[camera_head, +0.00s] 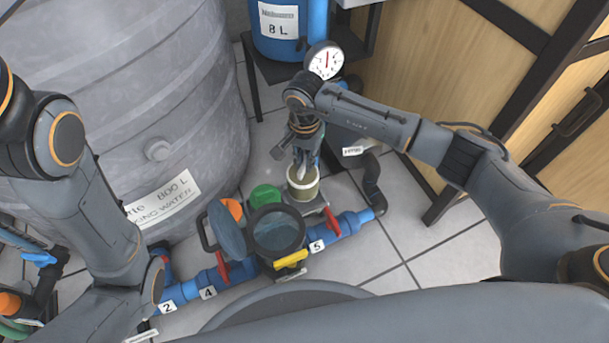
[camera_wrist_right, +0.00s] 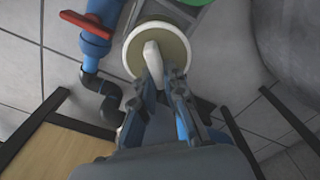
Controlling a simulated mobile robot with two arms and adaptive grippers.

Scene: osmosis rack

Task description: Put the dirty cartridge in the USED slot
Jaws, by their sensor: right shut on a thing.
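The dirty cartridge (camera_head: 303,190) is a short cylinder with a brownish-olive side and a pale rim. It appears upright, just right of the green round piece. My right gripper (camera_head: 304,160) is above it, shut on its white top tab. In the right wrist view the cartridge (camera_wrist_right: 138,36) shows from above, with its tab between the fingertips (camera_wrist_right: 163,78). A grey block (camera_wrist_right: 184,12) shows beneath or beside it; I cannot tell whether the cartridge touches it. I cannot read a USED mark. My left arm shows at the left, but its gripper does not.
An open housing (camera_head: 278,232) with a raised blue lid (camera_head: 228,232) and yellow latch (camera_head: 291,258) stands on the blue pipe (camera_head: 350,222). Red valve handles (camera_head: 332,222) stick up nearby. Green (camera_head: 265,196) and orange (camera_head: 232,209) round pieces are close. A large grey tank (camera_head: 130,90) stands left.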

